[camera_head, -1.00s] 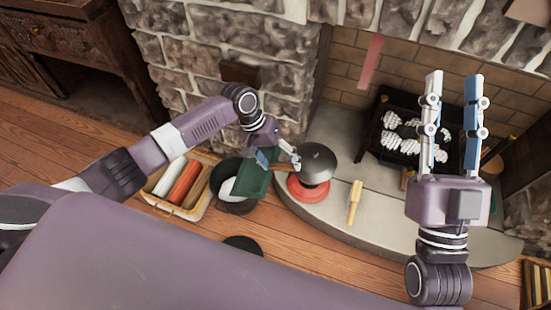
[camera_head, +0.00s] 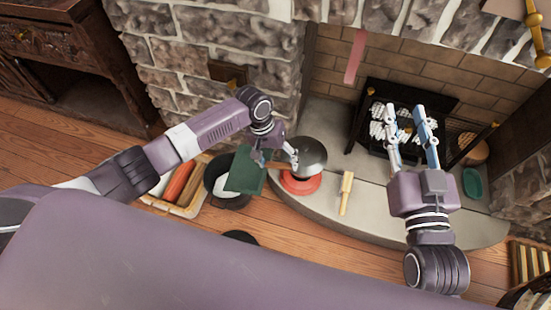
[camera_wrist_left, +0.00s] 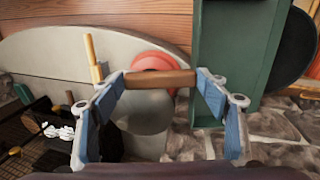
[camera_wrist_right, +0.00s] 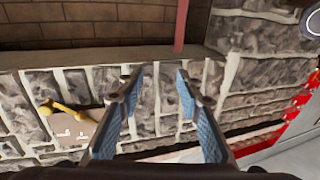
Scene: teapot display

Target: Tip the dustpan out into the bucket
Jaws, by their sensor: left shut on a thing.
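The green dustpan (camera_head: 245,172) hangs tilted over the right side of a dark round bucket (camera_head: 210,176), which has something white inside. My left gripper (camera_head: 287,160) is shut on the dustpan's brown handle, which shows lengthwise between the fingers in the left wrist view (camera_wrist_left: 160,79). The green pan (camera_wrist_left: 236,45) is on the right there, partly covering the dark bucket (camera_wrist_left: 296,50). I cannot tell whether anything lies in the pan. My right gripper (camera_head: 408,128) is open and empty, in front of the fireplace grate.
A yellow-handled brush (camera_head: 346,190) and a teal dish (camera_head: 472,183) also lie there. A crate of rolls (camera_head: 187,210) is left of the bucket. The grate (camera_head: 380,95) holds white pieces.

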